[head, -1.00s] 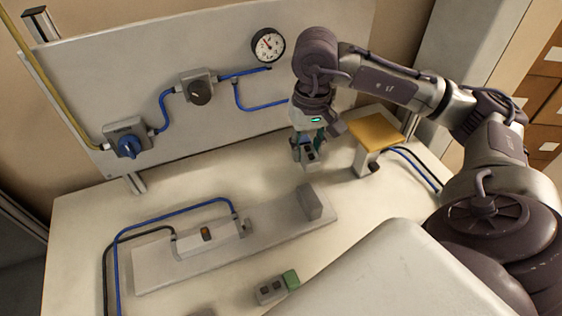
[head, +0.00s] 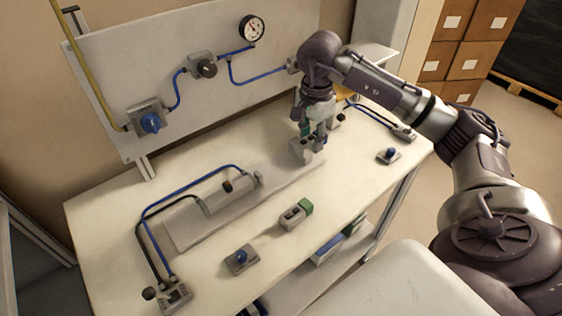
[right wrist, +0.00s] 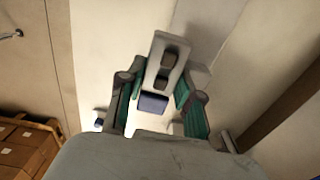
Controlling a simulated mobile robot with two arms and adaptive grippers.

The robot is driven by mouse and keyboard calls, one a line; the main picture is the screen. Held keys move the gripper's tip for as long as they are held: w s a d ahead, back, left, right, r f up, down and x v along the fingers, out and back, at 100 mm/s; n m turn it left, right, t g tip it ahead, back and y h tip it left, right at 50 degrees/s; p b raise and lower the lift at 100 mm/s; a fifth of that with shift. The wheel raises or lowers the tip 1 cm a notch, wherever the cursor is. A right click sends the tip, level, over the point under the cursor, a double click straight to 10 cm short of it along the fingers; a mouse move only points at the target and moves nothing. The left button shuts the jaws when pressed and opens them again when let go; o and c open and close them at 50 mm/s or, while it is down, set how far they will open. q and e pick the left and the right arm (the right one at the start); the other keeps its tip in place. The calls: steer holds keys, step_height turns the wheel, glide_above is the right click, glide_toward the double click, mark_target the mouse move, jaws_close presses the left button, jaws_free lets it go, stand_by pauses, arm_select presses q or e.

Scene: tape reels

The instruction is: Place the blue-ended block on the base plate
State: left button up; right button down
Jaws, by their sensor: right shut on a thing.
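The blue-ended block is grey with two dark studs or holes and a dark blue end; it shows in the right wrist view (right wrist: 165,72). My right gripper (right wrist: 160,84) is shut on it, its teal fingers on either side. In the head view my right gripper (head: 315,132) is at the right end of the grey base plate (head: 262,200), next to a grey upright block (head: 300,151) there. The fingers partly hide the held block, and I cannot tell whether it touches the plate. My left gripper is not in view.
A grey cylinder-like unit (head: 229,193) with hoses lies on the plate. A panel with a gauge (head: 252,30) stands behind.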

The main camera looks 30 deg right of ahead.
steer(key=p, duration=0.2)
glide_above(279, 169)
steer(key=f, duration=0.3)
steer(key=shift+s+d+f, duration=0.2)
steer(key=shift+s+f, duration=0.05)
steer(key=shift+f, duration=0.1)
steer(key=shift+w+a+f, duration=0.2)
steer(key=shift+f, duration=0.35)
step_height(279, 169, down, 3)
steer(key=shift+f+p, duration=0.15)
steer(key=shift+p, duration=0.65)
steer(key=shift+f, duration=0.2)
